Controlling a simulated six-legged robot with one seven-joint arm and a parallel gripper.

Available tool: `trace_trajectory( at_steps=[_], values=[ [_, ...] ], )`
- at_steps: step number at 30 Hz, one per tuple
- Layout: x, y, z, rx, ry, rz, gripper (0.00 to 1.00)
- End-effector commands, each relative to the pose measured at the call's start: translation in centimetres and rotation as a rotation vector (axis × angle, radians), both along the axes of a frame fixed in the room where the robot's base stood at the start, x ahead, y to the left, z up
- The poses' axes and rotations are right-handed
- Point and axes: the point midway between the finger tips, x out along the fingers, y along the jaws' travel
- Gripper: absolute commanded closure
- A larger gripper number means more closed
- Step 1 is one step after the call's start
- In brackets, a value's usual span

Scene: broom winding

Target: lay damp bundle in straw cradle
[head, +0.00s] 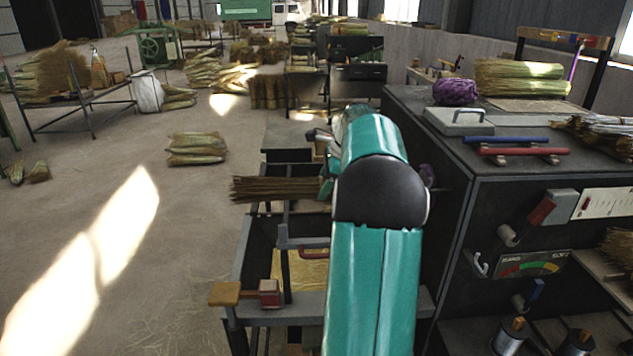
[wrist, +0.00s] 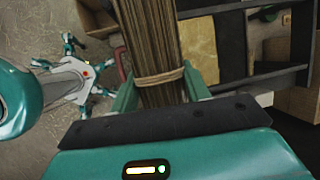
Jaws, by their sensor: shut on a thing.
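My gripper (head: 327,182) is shut on a brown straw bundle (head: 272,189), which sticks out to the left, roughly level, above a dark compartmented rack. The wrist view shows the bundle (wrist: 150,35) between my green fingers (wrist: 160,88), with a pale tie band (wrist: 157,78) around it near the grip. A straw-coloured lined bay (head: 303,272) lies in the nearer part of the rack; it also shows in the wrist view (wrist: 202,48), to the right of the bundle. I cannot tell for sure that this bay is the straw cradle. My arm hides part of the rack.
A dark cabinet (head: 455,150) stands close on the right, with a purple twine ball (head: 455,91) and straw on top. Open floor (head: 190,230) is to the left, with tied bundles (head: 196,148) farther back.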

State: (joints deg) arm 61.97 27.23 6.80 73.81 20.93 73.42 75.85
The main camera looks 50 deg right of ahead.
Motion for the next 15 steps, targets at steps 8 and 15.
trace_trajectory(
  at_steps=[8, 15],
  values=[
    [-0.6, 0.0, -1.8, 0.001, 0.002, 0.0, 0.81],
    [-0.5, 0.0, -4.4, 0.001, 0.002, 0.0, 0.81]
  ],
)
